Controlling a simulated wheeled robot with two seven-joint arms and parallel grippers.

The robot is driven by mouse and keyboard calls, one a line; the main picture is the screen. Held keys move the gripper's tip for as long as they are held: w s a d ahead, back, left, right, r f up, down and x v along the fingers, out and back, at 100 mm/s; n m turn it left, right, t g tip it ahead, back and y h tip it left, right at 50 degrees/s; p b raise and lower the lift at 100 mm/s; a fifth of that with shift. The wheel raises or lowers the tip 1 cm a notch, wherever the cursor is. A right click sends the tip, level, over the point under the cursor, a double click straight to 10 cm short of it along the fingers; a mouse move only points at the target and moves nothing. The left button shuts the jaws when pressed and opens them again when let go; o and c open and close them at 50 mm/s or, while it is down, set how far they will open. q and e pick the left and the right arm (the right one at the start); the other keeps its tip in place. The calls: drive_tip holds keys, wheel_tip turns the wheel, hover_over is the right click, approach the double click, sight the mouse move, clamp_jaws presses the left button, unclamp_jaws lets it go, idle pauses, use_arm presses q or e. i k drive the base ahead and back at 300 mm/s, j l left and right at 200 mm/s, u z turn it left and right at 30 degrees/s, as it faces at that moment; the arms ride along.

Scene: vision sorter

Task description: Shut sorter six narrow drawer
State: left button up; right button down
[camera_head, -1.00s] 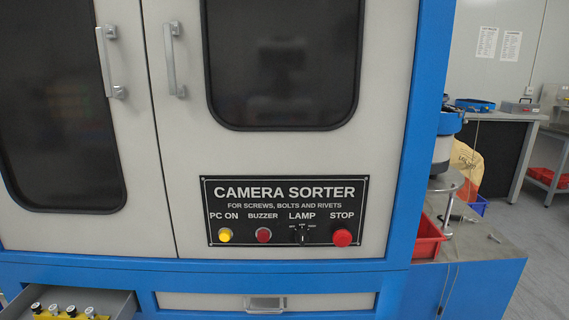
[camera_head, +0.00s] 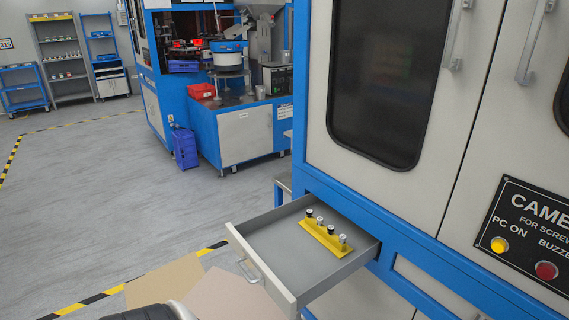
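The narrow drawer (camera_head: 262,276) of the blue and white sorter (camera_head: 400,222) stands pulled out at the lower middle of the head view. Its grey front with a bar handle (camera_head: 248,270) faces lower left. Inside lies a yellow holder (camera_head: 318,240) with several small black and silver-topped pieces standing in it. A dark rounded part, which looks like part of my own arm, shows at the bottom edge, left of the drawer. Neither gripper's fingers are in view.
The sorter's control panel (camera_head: 530,240) is at the right, beside tall door handles. Another blue machine (camera_head: 240,132) stands behind. Cardboard-coloured sheets (camera_head: 165,281) and yellow-black floor tape (camera_head: 100,297) lie near the drawer. The grey floor (camera_head: 110,190) at left is open.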

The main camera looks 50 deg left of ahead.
sight(293, 268)
drive_tip(key=u, duration=2)
